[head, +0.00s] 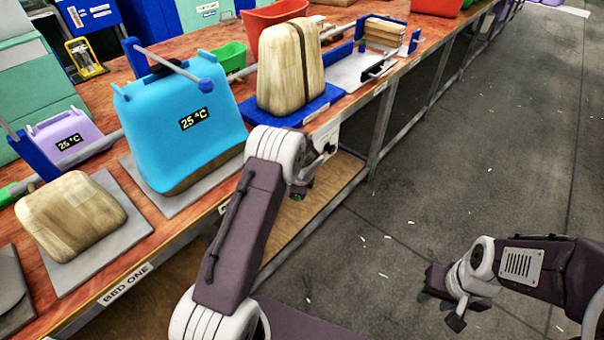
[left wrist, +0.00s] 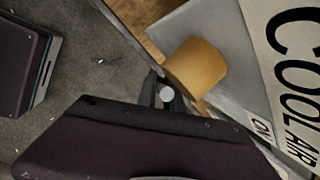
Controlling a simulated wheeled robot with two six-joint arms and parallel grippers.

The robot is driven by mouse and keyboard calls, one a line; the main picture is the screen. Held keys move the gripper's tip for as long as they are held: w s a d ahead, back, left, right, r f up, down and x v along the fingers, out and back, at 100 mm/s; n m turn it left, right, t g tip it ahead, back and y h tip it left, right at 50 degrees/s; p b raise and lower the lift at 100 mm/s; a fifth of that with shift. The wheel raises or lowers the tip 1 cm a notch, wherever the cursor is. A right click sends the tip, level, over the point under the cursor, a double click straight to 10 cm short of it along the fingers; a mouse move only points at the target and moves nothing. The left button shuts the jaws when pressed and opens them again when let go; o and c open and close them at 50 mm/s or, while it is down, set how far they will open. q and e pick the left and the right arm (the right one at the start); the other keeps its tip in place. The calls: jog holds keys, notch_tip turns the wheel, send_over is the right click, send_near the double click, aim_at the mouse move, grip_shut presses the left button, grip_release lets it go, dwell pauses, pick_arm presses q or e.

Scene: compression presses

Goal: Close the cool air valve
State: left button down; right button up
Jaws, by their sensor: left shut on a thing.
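The cool air valve (left wrist: 195,68) shows in the left wrist view as a tan, round-ended cylinder beside a grey-white panel lettered COOL AIR. An ON mark is on the panel beside it. My left gripper (head: 312,178) is at the bench's front edge in the head view, by the white panel under the blue mat. It is shut on the valve's handle; the grip itself is mostly hidden behind the dark gripper body in the left wrist view. My right gripper (head: 447,301) is open and empty above the floor, well away from the bench.
The wooden bench carries a blue press (head: 185,125) reading 25 °C, a smaller purple press (head: 68,142), a tan block (head: 70,215) and a strapped block (head: 290,68) on a blue mat. Red and green bins stand behind. The grey floor (head: 410,190) at right is clear apart from small scraps.

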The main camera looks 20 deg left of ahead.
pick_arm(q)
jog(key=shift+s+a+r+g+p, duration=0.25)
jog(key=shift+g+p, duration=0.35)
jog(key=shift+p, duration=0.35)
jog(key=shift+s+a+f+m+g+y, duration=0.1)
jog(key=shift+s+f+m+g+y, duration=0.1)
jog(key=shift+s+g+y, duration=0.3)
jog(key=shift+s+a+f+m+g+y, duration=0.15)
jog(key=shift+s+g, duration=0.1)
jog(key=shift+g, duration=0.45)
pick_arm(e)
jog(key=shift+s+a+r, duration=0.1)
jog(key=shift+s+r, duration=0.05)
jog(key=shift+r, duration=1.2)
pick_arm(q)
jog(key=c, duration=1.5)
grip_release()
jog(key=shift+s, duration=0.1)
jog(key=shift+d, duration=0.1)
jog(key=v, duration=0.9)
jog(key=shift+p, duration=0.35)
pick_arm(e)
jog(key=shift+r, duration=0.6)
